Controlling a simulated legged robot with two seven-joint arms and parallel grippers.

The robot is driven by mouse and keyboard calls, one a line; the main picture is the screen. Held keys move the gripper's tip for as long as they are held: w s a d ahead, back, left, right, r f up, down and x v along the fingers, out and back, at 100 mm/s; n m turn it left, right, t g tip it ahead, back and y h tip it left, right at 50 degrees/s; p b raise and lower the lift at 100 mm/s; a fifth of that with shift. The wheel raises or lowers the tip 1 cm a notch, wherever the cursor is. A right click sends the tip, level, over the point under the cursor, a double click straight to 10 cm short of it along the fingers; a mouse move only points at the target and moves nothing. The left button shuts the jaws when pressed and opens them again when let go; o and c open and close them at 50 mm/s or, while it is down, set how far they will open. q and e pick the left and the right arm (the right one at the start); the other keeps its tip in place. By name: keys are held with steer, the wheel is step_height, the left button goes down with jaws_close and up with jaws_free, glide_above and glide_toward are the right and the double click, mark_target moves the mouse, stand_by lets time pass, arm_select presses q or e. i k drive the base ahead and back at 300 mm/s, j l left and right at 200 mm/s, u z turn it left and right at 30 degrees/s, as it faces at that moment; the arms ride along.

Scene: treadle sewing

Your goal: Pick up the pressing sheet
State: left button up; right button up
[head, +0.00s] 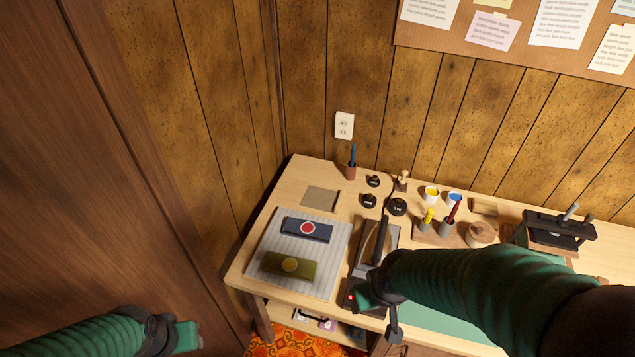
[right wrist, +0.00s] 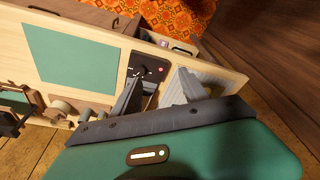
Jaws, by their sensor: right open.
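A thin tan-olive square sheet (head: 321,198), which looks like the pressing sheet, lies flat at the back left of the table. I cannot pick it out in the right wrist view. My right gripper (head: 372,283) is open and empty, over the dark press plate (head: 364,238) in front of the sheet and to its right. Its two spread fingers also show in the right wrist view (right wrist: 160,92). My left gripper (head: 185,337) is low at the left, off the table and well away from the sheet; its fingers cannot be made out.
A striped pad (head: 255,262) bears a navy cloth (head: 293,228) with a red disc and an olive cloth (head: 288,268) with a yellow disc. A pen cup (head: 351,171) and dark pots (head: 369,200) stand close to the sheet. A wooden panel closes off the left.

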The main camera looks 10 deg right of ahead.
mark_target(324, 200)
steer(key=i+j+z, duration=0.1)
steer(key=z, duration=0.3)
steer(key=j+z, duration=0.25)
steer(key=z, duration=0.15)
steer(key=i+j+z, duration=0.1)
steer(key=j+z, duration=0.15)
steer(key=z, duration=0.15)
steer(key=j+z, duration=0.2)
steer(key=z, duration=0.2)
steer(key=i+j, duration=0.35)
steer(key=i, duration=0.1)
